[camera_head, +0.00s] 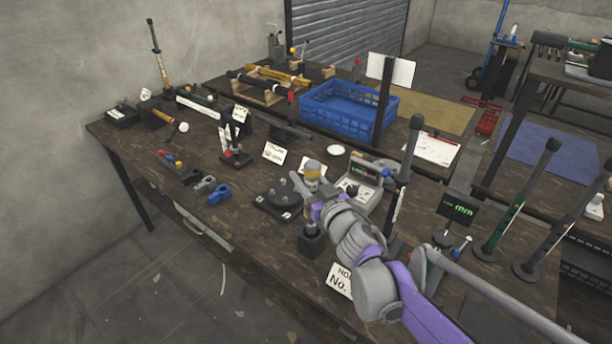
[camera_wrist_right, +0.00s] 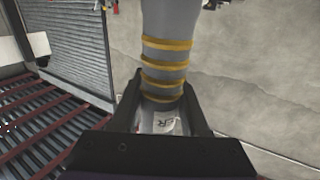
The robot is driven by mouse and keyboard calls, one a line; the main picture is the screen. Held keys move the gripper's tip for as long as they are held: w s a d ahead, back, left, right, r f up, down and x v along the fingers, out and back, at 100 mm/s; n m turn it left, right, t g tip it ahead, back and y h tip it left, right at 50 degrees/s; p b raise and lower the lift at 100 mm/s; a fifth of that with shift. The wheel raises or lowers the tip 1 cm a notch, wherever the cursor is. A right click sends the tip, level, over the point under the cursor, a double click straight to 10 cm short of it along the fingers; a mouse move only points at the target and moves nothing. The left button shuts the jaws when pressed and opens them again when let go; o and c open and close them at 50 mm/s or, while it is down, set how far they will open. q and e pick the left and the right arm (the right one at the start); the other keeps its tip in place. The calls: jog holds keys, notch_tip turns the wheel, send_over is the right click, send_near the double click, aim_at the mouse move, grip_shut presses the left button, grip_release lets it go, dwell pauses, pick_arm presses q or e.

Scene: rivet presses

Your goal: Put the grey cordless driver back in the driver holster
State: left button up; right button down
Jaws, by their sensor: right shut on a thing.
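My right gripper (camera_head: 314,204) is over the front part of the workbench, shut on the grey cordless driver (camera_head: 312,170). The driver's grey and yellow top sticks up above the fingers. In the right wrist view the driver's grey body with yellow rings (camera_wrist_right: 166,68) stands between the two dark fingers (camera_wrist_right: 160,110). A dark block (camera_head: 312,241), which looks like the driver holster, is directly below the gripper on the bench. I cannot tell whether the driver's lower end touches it or is inside it. A white card (camera_head: 340,281), partly hidden by my arm, stands in front. My left gripper is not in view.
Upright black-handled levers (camera_head: 404,180) rise to the right. A blue crate (camera_head: 345,112) is farther back.

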jog(key=shift+f+b, duration=2.6)
jog(key=shift+f, duration=1)
jog(key=shift+c, duration=1.6)
grip_release()
jog(key=shift+s, duration=0.1)
jog(key=v, duration=1)
jog(key=shift+s+d, duration=0.2)
jog(key=shift+s, duration=0.05)
